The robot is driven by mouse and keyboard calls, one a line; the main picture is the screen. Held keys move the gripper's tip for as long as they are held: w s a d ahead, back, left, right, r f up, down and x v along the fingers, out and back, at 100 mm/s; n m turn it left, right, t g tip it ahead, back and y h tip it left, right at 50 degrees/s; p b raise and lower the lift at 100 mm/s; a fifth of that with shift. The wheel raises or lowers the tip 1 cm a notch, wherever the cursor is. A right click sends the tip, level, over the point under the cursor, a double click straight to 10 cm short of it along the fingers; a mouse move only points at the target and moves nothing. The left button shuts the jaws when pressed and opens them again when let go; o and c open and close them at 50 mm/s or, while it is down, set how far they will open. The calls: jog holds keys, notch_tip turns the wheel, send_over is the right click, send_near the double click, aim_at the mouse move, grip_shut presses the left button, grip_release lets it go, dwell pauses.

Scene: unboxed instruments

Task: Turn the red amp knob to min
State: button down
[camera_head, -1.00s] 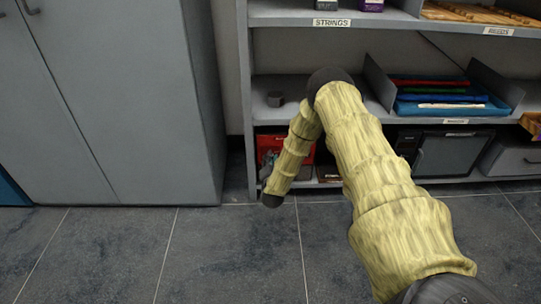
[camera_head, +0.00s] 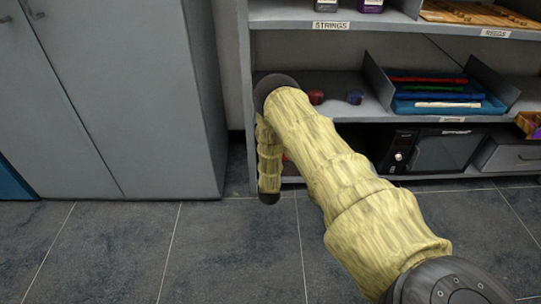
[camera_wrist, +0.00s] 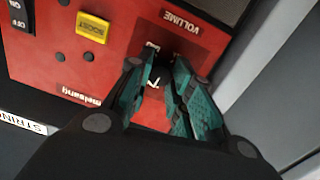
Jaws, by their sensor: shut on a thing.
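The red amp (camera_wrist: 100,60) fills much of the wrist view, with its face tilted in the picture. Its dark knob (camera_wrist: 155,80) sits near the VOLUME label, between my fingertips and partly hidden by them. My gripper (camera_wrist: 160,72) is shut on the knob, with a teal-padded finger on each side. The knob's pointer direction is hard to read. In the head view my arm hides nearly all of the amp, with only a bit of red (camera_head: 286,157) showing on the lower shelf, and my gripper is out of sight.
The amp face also bears a yellow BOOST switch (camera_wrist: 93,27) and a black ON/OFF switch (camera_wrist: 20,15). A grey cabinet (camera_head: 110,100) stands left of the shelf unit. A black amp (camera_head: 440,150) is at right on the lower shelf. The floor in front is clear.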

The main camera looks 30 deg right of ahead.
jog(key=shift+a+f+n, duration=0.1)
jog(key=shift+n, duration=0.4)
jog(key=c, duration=1.2)
grip_release()
jog(key=shift+c, duration=0.2)
jog(key=v, duration=1.2)
